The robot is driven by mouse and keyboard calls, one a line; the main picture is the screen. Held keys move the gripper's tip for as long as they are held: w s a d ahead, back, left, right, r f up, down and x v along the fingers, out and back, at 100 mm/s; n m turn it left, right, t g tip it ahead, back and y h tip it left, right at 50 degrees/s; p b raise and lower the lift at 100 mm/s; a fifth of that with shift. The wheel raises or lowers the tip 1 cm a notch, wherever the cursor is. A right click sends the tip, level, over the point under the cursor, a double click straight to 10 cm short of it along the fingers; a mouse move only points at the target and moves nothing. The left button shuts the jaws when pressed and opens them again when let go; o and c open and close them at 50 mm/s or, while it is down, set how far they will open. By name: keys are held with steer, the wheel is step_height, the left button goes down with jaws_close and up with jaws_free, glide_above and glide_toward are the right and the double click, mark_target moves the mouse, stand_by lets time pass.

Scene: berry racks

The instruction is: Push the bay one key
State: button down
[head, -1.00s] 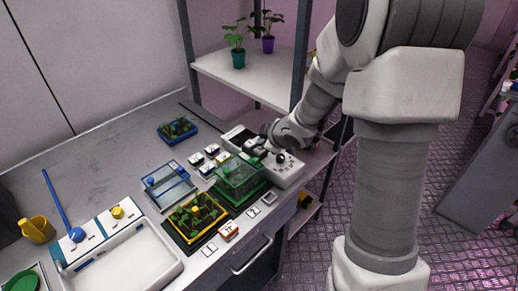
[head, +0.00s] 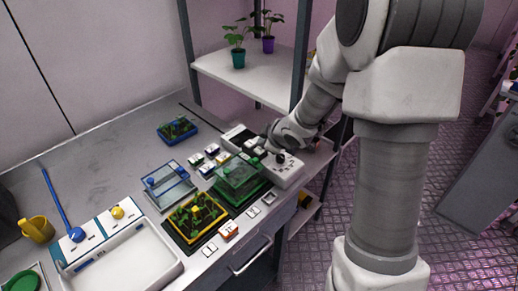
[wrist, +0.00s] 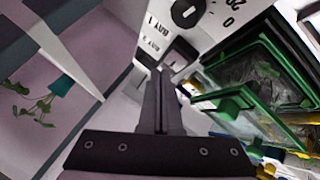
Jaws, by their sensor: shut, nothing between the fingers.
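The white control box (head: 288,174) stands at the right end of the bench, with a dark round knob (head: 281,157) on top. In the wrist view, the box face (wrist: 215,35) shows the knob (wrist: 186,11) with a number scale and upside-down bay labels (wrist: 152,24). A grey square key (wrist: 181,54) lies beside the labels. My gripper (wrist: 164,72) is shut and empty, its tips at the near edge of that key. I cannot tell whether they touch it or which bay it belongs to. In the head view my gripper (head: 260,150) is small over the box.
A green lidded tray (head: 240,178) stands close left of the box. A yellow tray of plants (head: 178,232), a clear blue-edged box (head: 167,186) and small labelled blocks (head: 228,231) lie further left. A shelf (head: 250,78) with potted plants rises behind.

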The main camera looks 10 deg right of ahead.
mark_target(262, 154)
steer(key=shift+f, duration=0.15)
steer(key=shift+f+b, duration=0.3)
steer(key=shift+b, duration=0.05)
steer(key=shift+f, duration=0.15)
stand_by(0.4)
steer(key=shift+r+p, duration=0.5)
steer(key=shift+r, duration=0.1)
steer(key=shift+r, duration=0.1)
step_height(262, 154, up, 6)
steer(key=p, duration=0.6)
